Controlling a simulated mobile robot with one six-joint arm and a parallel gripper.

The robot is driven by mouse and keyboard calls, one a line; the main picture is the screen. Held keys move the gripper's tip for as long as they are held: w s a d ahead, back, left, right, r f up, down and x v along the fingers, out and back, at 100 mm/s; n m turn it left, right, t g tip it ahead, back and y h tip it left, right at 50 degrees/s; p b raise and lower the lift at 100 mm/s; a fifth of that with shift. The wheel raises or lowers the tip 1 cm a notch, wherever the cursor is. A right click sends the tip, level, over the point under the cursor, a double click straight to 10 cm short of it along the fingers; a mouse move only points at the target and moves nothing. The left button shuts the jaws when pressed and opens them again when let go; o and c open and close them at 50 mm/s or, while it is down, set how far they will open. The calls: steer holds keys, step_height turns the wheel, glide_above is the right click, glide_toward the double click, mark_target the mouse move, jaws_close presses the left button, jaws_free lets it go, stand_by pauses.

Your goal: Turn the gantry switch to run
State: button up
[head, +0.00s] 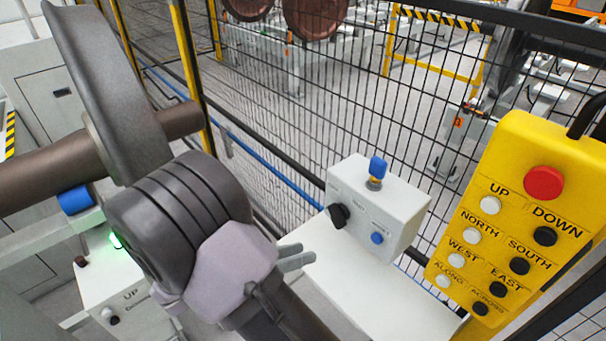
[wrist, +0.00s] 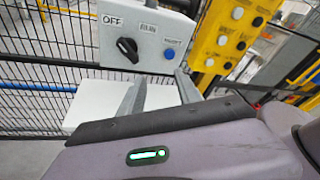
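The gantry switch is a black rotary knob (wrist: 128,50) on the front of a white control box (head: 400,200). It also shows in the head view (head: 337,215). In the wrist view the knob's grip slants from upper left to lower right; its upper end lies towards the OFF label (wrist: 112,20).
A blue button (wrist: 169,54) sits right of the knob, and a blue knob (head: 378,167) stands on the box top. A yellow push-button pendant (head: 515,215) hangs close on the right. Black mesh fence (head: 300,110) stands behind. A white shelf (head: 350,285) lies below the box.

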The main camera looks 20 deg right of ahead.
mark_target(332, 219)
steer(key=w+a+f+n+t+h, duration=0.1)
steer(key=w+a+f+n+t, duration=0.25)
steer(key=n+t, duration=0.2)
steer(key=shift+n+g, duration=0.35)
steer(key=shift+g, duration=0.1)
steer(key=b+x, duration=0.1)
steer(key=x, duration=0.4)
steer(key=b+x, duration=0.1)
steer(key=x, duration=0.5)
steer(key=b+x, duration=0.1)
steer(key=x, duration=0.5)
steer(key=shift+s+d+r+b, duration=0.15)
steer(key=shift+s+d+b, duration=0.1)
steer(key=shift+d+b, duration=0.1)
steer(key=shift+a, duration=0.1)
steer(key=shift+c, duration=0.2)
jaws_close()
